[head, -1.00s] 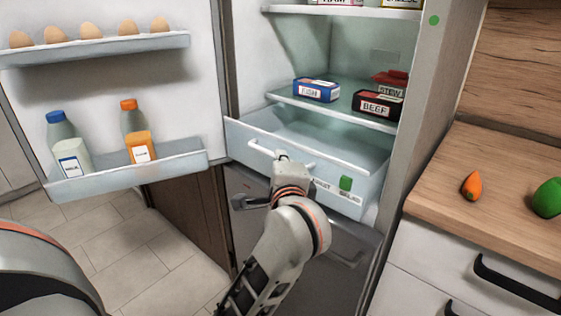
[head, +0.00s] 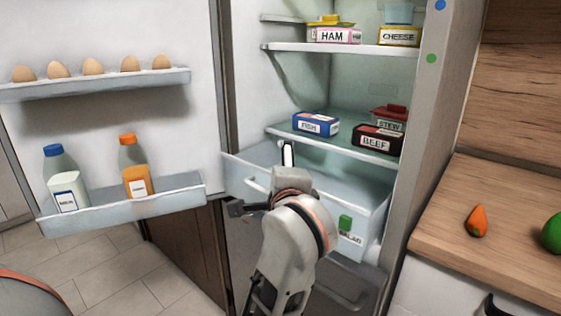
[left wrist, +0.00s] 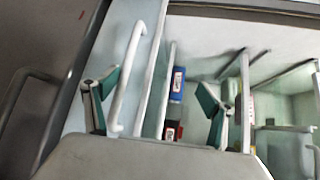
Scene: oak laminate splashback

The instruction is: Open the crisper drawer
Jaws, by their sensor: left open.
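The crisper drawer (head: 362,215) is the pale, clear bin low in the fridge. It stands pulled out partway, its inside visible from above, with a green patch and a label on its front. Its white bar handle (head: 257,185) is partly hidden by my left gripper (head: 266,180). My left gripper is open. One finger stands up at the drawer's top edge and the other is to the left, outside the front. In the left wrist view the handle (left wrist: 127,78) runs between the spread fingers (left wrist: 155,103), nearer the left one; contact is not clear. My right gripper is out of view.
The fridge door (head: 110,120) is swung open at left, holding eggs and two bottles. Shelves above the drawer hold fish (head: 316,123), beef (head: 377,139), stew, ham and cheese boxes. A wooden counter (head: 510,210) with a carrot stands at right.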

